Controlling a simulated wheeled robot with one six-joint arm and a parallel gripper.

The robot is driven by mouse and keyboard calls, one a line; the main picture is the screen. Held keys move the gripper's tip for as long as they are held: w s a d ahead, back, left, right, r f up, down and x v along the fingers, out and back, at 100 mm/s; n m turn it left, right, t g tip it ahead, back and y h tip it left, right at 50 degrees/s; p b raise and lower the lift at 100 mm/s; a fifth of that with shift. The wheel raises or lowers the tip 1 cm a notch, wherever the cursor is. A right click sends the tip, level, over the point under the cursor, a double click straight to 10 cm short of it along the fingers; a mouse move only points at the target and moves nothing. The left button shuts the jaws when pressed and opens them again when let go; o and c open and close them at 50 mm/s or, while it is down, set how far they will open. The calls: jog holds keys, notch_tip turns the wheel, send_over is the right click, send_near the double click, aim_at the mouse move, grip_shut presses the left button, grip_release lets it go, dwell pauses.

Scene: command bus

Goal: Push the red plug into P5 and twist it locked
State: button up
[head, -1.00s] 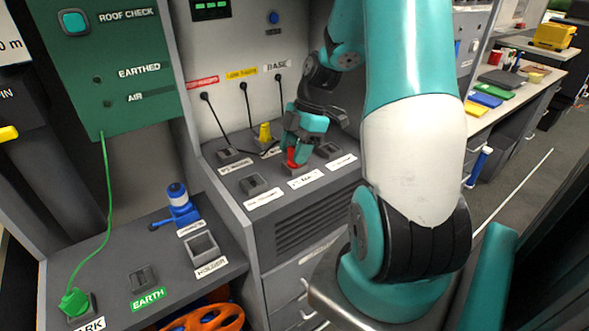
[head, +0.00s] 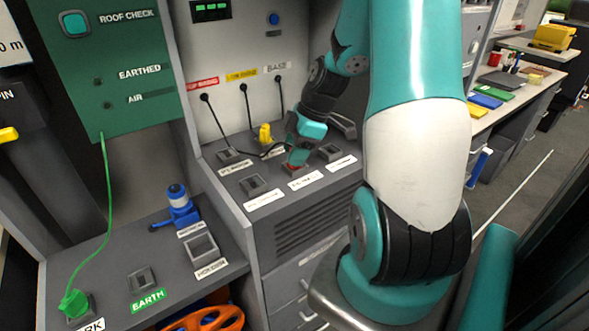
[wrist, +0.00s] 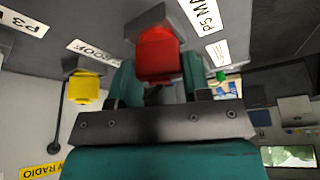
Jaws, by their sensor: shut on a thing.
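The red plug (head: 292,168) sits at a grey socket on the console top, mostly hidden by my gripper in the head view. In the wrist view the red plug (wrist: 158,54) meets the grey socket block (wrist: 163,20), with no clear gap. The label beside that socket (wrist: 205,30) begins "P5". My gripper (head: 297,158) is tilted over the socket. In the wrist view my gripper (wrist: 158,72) has its teal fingers on both sides of the plug, shut on it. I cannot tell whether the plug is locked.
A yellow plug (head: 265,133) stands behind and left of my gripper. Black cables hang from the back panel to the sockets. Empty sockets lie at front left (head: 254,184) and right (head: 330,152).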

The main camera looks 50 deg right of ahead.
jog(key=m+h, duration=0.1)
jog(key=m, duration=0.2)
jog(key=shift+s+f+m+t, duration=0.1)
jog(key=shift+m+t, duration=0.2)
jog(key=shift+t, duration=0.1)
jog(key=shift+m+h, duration=0.4)
jog(key=shift+m, duration=0.6)
jog(key=o, duration=1)
jog(key=v, duration=0.5)
jog(key=p+v, duration=0.1)
jog(key=v, duration=1.1)
jog(key=shift+s, duration=0.4)
